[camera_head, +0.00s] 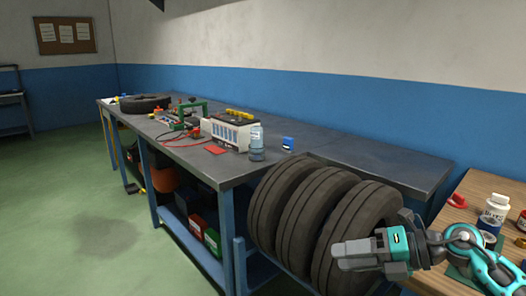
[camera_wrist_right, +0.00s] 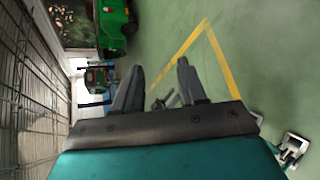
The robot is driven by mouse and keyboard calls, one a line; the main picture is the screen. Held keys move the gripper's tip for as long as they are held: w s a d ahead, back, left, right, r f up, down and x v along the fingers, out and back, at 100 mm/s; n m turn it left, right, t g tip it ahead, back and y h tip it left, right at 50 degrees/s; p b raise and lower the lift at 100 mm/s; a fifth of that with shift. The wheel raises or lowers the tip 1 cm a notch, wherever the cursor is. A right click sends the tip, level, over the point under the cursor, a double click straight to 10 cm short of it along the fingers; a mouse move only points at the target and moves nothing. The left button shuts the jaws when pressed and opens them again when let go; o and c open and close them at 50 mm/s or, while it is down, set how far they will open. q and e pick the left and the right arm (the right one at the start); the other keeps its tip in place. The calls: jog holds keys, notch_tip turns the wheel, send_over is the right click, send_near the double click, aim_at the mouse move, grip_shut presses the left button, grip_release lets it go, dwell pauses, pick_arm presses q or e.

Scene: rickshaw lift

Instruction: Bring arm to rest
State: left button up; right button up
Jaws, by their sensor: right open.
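My right gripper (camera_head: 345,252) is at the lower right of the head view, in front of the tires, with its fingers pointing left. It looks empty. In the right wrist view the two grey fingers of my right gripper (camera_wrist_right: 158,82) stand apart with nothing between them but floor behind. The teal and grey right arm comes in from the right edge, in front of the wooden table. I do not make out my left gripper in either view.
Several upright tires (camera_head: 318,210) stand at the near end of the long workbench (camera_head: 190,155). A battery (camera_head: 230,131) and a bottle (camera_head: 256,142) are on the bench. A wooden table (camera_head: 462,208) holds jars at right. Green floor (camera_head: 75,200) is open at left.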

jog(key=s+a+m+t+y+p, duration=0.1)
jog(key=s+a+m+t+y, duration=0.1)
jog(key=a+m+t+y, duration=0.3)
pick_arm(q)
jog(key=shift+y, duration=0.4)
jog(key=a+r+p, duration=0.1)
jog(key=p, duration=0.1)
jog(key=s+a+r+p, duration=0.1)
jog(key=p, duration=0.1)
jog(key=shift+s+a+r, duration=0.2)
jog(key=shift+a+r, duration=0.1)
jog(key=shift+r, duration=0.1)
pick_arm(e)
jog(key=s+d+f+m+h, duration=0.2)
jog(key=s+f+m+h, duration=0.5)
jog(key=m, duration=0.7)
jog(key=s+d+f+m+h, duration=0.1)
jog(key=s+f+m+h, duration=0.7)
jog(key=f+m, duration=0.4)
jog(key=shift+s+d+m+h, duration=0.3)
jog(key=shift+s+d+m, duration=0.1)
jog(key=shift+s+m, duration=0.6)
pick_arm(q)
jog(key=shift+d, duration=0.1)
pick_arm(e)
jog(key=shift+w, duration=0.15)
